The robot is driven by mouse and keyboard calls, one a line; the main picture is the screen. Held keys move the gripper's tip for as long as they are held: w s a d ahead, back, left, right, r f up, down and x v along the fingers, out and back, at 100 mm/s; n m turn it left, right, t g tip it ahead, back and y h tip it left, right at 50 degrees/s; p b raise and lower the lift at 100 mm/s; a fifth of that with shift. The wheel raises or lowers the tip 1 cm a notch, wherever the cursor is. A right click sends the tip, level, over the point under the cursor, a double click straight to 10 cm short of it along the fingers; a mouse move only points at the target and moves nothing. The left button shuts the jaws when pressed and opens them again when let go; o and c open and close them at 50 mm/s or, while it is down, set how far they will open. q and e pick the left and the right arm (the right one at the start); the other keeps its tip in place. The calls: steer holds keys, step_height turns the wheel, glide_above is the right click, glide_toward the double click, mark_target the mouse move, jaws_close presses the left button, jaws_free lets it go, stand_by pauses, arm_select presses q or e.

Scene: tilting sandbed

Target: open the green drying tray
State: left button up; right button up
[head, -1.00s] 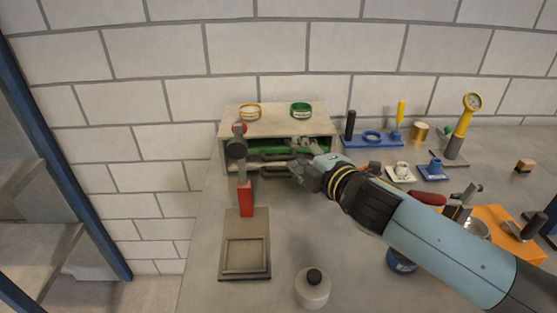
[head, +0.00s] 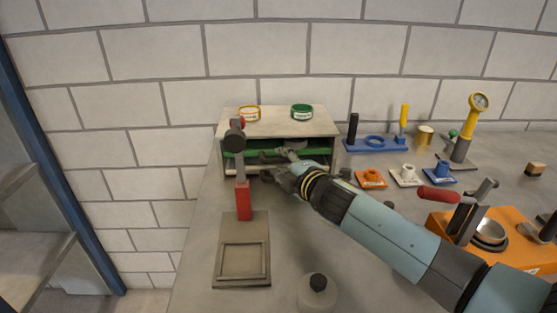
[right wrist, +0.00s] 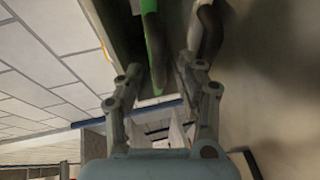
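The green drying tray (head: 316,151) shows as a green strip in the upper slot of a low beige cabinet (head: 322,128). Its middle is partly hidden by my right gripper (head: 270,168), which is in front of the cabinet. In the right wrist view, a green strip (right wrist: 152,40) runs past my left-hand fingertip and a curved grey bar (right wrist: 208,35) lies beside the right-hand one. My right gripper's fingers are apart, with a gap between them (right wrist: 165,90). I cannot tell whether they touch the tray. My left gripper is not in view.
A red-handled upright tool (head: 243,200) stands before the cabinet's left part, close to my gripper, behind a grey framed plate (head: 243,262). A yellow ring (head: 249,113) and a green ring (head: 301,112) sit on the cabinet.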

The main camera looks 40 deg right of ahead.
steer(key=shift+x, duration=1.2)
jaws_close()
